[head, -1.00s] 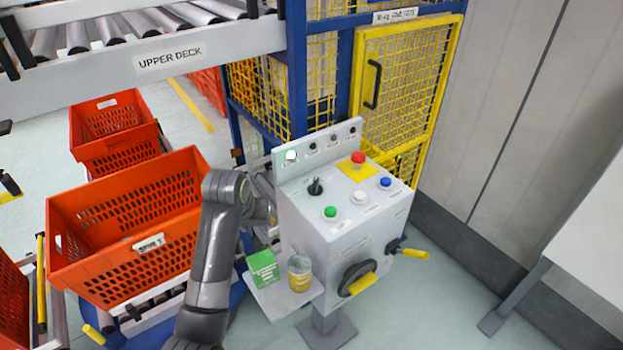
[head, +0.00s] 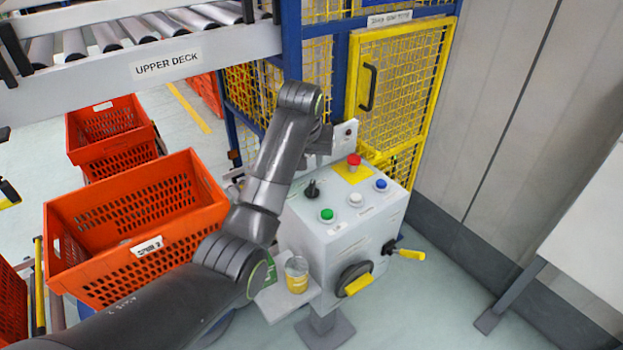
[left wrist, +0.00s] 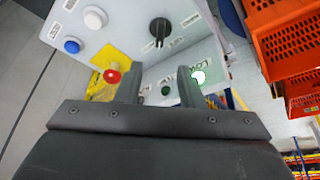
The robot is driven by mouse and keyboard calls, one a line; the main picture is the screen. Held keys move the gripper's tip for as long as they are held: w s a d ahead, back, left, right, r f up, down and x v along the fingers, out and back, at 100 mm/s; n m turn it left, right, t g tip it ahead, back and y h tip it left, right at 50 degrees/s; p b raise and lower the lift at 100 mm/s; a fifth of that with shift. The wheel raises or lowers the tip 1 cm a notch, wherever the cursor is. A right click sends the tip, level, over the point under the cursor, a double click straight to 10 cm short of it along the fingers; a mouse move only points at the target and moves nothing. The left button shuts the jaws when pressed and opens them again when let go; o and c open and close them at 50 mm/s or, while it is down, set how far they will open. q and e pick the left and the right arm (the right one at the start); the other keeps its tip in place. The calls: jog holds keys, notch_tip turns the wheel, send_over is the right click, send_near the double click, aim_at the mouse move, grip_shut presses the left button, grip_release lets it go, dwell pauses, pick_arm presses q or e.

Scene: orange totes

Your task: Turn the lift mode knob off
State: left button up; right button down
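The grey control box (head: 335,228) stands on a pedestal. A black knob (head: 312,190) sits on its sloped top; it looks like the lift mode knob, though its label is not readable. In the left wrist view the black knob (left wrist: 160,28) is beyond the fingertips, with a pointer toward the bottom of the picture. My left gripper (head: 320,148) is above the back of the box, partly hidden by its own wrist. In the left wrist view the left gripper (left wrist: 157,72) has its fingers apart with nothing between them. It is apart from the knob. My right gripper is not in view.
Near the knob are green (head: 327,215), white (head: 356,200) and blue (head: 381,184) buttons and a red emergency button (head: 354,160). A lamp panel (head: 346,135) rises behind. A shelf holds a yellow cup (head: 297,275). An orange tote (head: 130,235) stands left.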

aim_at(312, 184)
pick_arm(q)
jog(key=p+x, duration=0.1)
jog(key=x, duration=1.1)
jog(key=shift+w+d+f, duration=0.1)
jog(key=shift+f, duration=0.1)
jog(key=shift+c, duration=0.4)
grip_shut()
